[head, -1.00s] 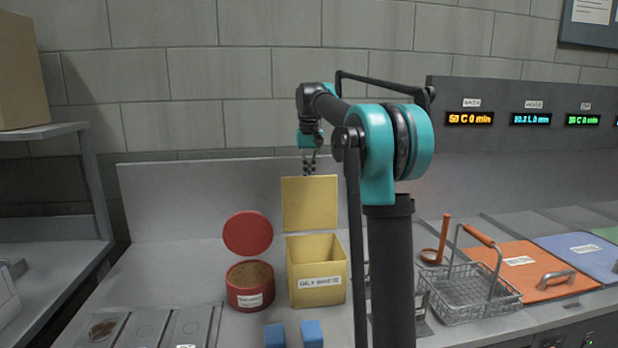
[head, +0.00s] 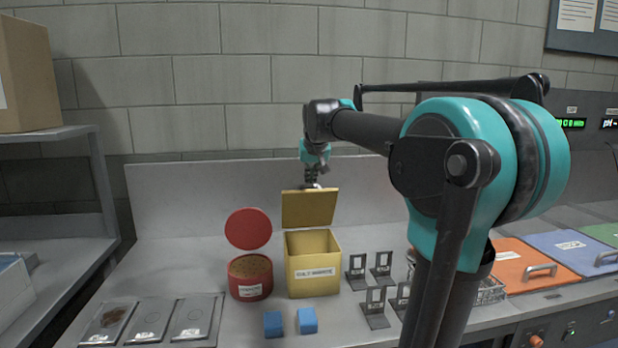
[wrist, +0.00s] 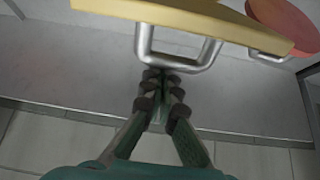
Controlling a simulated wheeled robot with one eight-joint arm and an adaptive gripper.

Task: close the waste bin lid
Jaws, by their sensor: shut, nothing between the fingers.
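The yellow waste bin (head: 314,284) stands on the counter with a label on its front. Its yellow lid (head: 309,208) is raised at the back and tilted, and the inside of the bin is visible below it. In the wrist view, the lid (wrist: 225,18) has a metal handle (wrist: 196,58) on its back face. My gripper (head: 312,184) is at the top edge of the lid, behind it. In the wrist view, my gripper (wrist: 161,74) has its fingers together and empty, their tips beside the handle's bar. I cannot tell whether they touch it.
A red round container (head: 250,279) with its red lid (head: 248,229) raised stands left of the bin. Two blue blocks (head: 290,322) lie in front. Several dark stands (head: 376,306) are to the right. Flat trays (head: 150,321) lie at the left. A wall is behind.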

